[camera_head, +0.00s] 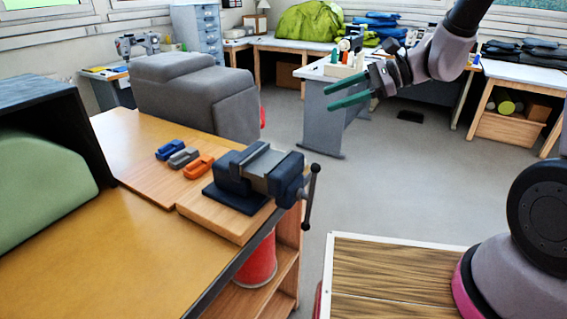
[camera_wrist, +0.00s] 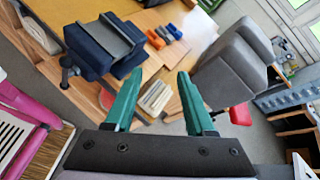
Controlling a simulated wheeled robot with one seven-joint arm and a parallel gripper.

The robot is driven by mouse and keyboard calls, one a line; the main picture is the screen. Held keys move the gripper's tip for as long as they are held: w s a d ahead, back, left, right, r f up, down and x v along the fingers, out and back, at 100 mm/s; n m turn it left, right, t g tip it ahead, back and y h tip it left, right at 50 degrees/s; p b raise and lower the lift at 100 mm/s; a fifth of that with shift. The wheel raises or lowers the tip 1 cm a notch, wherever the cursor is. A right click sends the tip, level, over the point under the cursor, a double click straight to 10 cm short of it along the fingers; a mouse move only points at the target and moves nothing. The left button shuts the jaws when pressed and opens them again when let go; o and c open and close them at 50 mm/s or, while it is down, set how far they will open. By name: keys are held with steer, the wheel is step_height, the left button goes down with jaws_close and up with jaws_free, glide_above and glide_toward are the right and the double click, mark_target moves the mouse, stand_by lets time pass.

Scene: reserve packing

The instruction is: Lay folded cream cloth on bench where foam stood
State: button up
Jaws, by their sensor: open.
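My gripper (camera_head: 312,88) is open and empty, raised in the air to the right of the bench (camera_head: 130,213). In the wrist view, a folded cream cloth (camera_wrist: 155,97) shows ahead of and between the green fingers (camera_wrist: 155,82), apart from them. It lies by the bench's end; I cannot tell on which level. The head view does not show it. A pale green rounded block (camera_head: 40,190), possibly foam, sits in a dark open box (camera_head: 45,100) at the bench's left. Bare bench top lies in front of the box.
A vise (camera_head: 255,172) on a wooden board stands at the bench's right edge, its handle sticking out. Blue, grey and orange pieces (camera_head: 184,158) lie beside it. A grey padded block (camera_head: 195,95) rises behind the bench. Open floor lies to the right.

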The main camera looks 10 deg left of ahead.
steer(key=w+a+f+m+t, duration=0.1)
steer(key=w+a+f+m, duration=0.1)
steer(key=f, duration=0.5)
steer(key=w+a+f+m+t, duration=0.2)
steer(key=w+a+f+m, duration=0.1)
steer(key=f, duration=0.4)
steer(key=w+a+f+m+t, duration=0.1)
steer(key=w+a+f+m, duration=0.1)
steer(key=f, duration=0.5)
steer(key=shift+w+a+m, duration=0.2)
steer(key=shift+a+m, duration=0.25)
steer(key=shift+m, duration=0.05)
steer(key=shift+w+a+m, duration=0.15)
steer(key=shift+a+m, duration=0.3)
steer(key=shift+m, duration=0.05)
steer(key=x, duration=0.5)
steer(key=shift+w+a+r, duration=0.1)
steer(key=shift+w+a, duration=0.25)
jaws_close()
